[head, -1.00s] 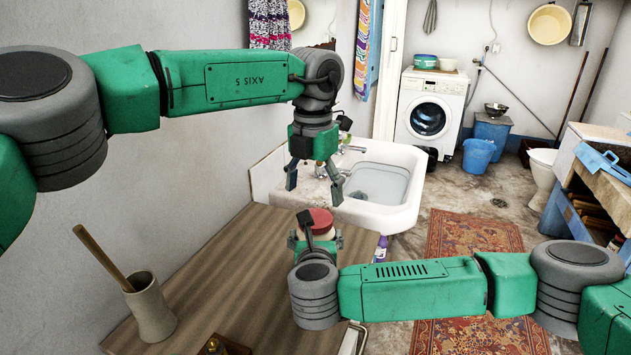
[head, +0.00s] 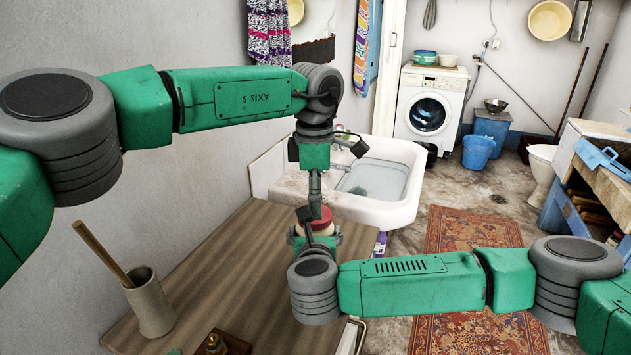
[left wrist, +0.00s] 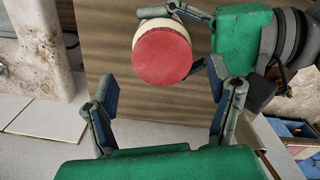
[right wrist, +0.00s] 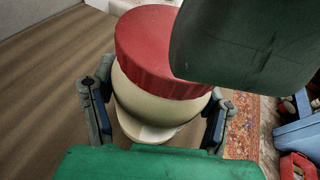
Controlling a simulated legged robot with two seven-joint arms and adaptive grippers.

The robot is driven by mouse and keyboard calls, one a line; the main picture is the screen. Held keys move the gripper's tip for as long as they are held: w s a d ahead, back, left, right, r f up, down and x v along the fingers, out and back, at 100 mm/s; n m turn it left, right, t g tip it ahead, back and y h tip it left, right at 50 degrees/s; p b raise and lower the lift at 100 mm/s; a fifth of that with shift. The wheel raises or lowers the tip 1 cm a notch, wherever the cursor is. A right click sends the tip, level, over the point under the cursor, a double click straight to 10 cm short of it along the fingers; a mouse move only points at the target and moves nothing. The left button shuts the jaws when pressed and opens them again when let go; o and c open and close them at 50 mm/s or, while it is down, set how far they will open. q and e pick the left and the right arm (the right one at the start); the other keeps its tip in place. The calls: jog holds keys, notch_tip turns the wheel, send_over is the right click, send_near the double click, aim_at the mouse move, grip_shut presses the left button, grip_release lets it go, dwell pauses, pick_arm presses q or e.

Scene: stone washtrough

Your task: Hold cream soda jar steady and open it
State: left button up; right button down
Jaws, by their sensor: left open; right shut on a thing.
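The cream soda jar, with a red lid and cream body, shows its lid (head: 318,217) in the head view. My right gripper (head: 316,241) is shut around the jar's body, seen closely in the right wrist view on the jar (right wrist: 160,95). The jar looks upright. My left gripper (head: 315,208) hangs above the lid, fingers pointing down and open. In the left wrist view the red lid (left wrist: 163,55) lies above the middle, beyond the open fingers (left wrist: 165,97). A dark shape hides the lid's right side in the right wrist view.
The wooden counter (head: 230,290) carries a mortar with a pestle (head: 150,305) at the left and a small brass item (head: 225,343) at the front. A stone sink (head: 375,205) with water lies behind the jar. The wall bounds the left side.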

pick_arm(q)
jog(key=shift+f, duration=1.85)
jog(key=c, duration=1.2)
jog(key=n, duration=0.6)
jog(key=shift+w+a+n, duration=0.1)
jog(key=shift+w+n, duration=0.05)
jog(key=shift+n, duration=0.25)
pick_arm(e)
jog(key=shift+a, duration=0.1)
pick_arm(q)
jog(key=shift+s+r, duration=0.2)
jog(key=shift+s, duration=0.05)
jog(key=shift+r, duration=0.2)
jog(key=shift+r, duration=0.9)
